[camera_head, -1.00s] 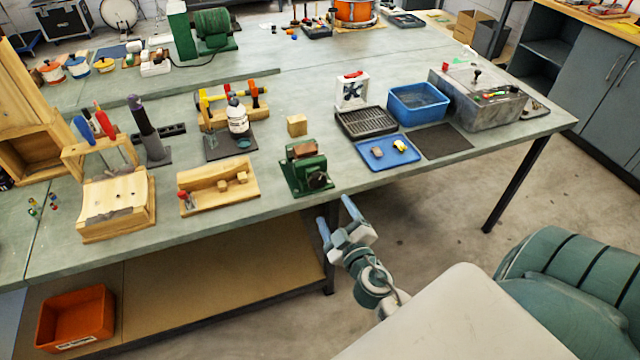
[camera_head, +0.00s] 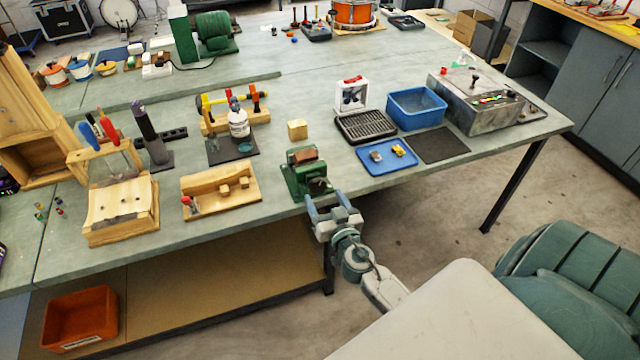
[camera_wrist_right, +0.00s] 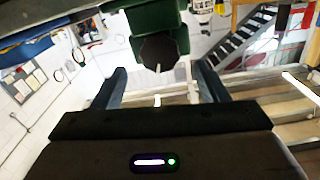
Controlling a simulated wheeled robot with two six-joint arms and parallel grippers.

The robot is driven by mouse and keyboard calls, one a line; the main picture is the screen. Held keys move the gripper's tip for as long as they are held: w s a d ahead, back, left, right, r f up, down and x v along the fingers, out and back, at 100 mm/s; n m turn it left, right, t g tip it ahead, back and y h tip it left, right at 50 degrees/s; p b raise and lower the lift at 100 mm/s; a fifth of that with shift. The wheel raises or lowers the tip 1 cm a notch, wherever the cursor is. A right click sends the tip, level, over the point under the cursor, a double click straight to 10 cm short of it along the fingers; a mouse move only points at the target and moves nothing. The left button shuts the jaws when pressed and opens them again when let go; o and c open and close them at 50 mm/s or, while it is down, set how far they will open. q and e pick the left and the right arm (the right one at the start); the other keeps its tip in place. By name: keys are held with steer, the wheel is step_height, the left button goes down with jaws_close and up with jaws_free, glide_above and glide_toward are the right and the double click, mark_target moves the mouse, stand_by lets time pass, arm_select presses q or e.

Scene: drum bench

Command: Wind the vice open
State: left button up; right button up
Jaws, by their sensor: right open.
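The green vice (camera_head: 308,172) stands at the front edge of the bench, with a reddish-brown block (camera_head: 304,155) at its jaws. My right gripper (camera_head: 330,201) is open just in front of the vice, at the bench edge. In the right wrist view, the vice (camera_wrist_right: 153,18) hangs into the top of the picture. Its dark round screw end (camera_wrist_right: 159,52) shows between and beyond the two open fingers (camera_wrist_right: 160,86), with nothing held. A thin pale bar shows at the screw end. My left gripper is not in view.
A wooden tray (camera_head: 205,204) lies left of the vice, and a small wooden cube (camera_head: 297,129) sits behind it. A blue tray (camera_head: 374,168) with small parts lies to the right. Open floor lies in front of the bench.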

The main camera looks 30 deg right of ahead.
mark_target(318, 187)
steer(key=shift+p+x, duration=0.5)
steer(key=shift+x, duration=1.6)
steer(key=shift+c, duration=0.2)
steer(key=c, duration=0.9)
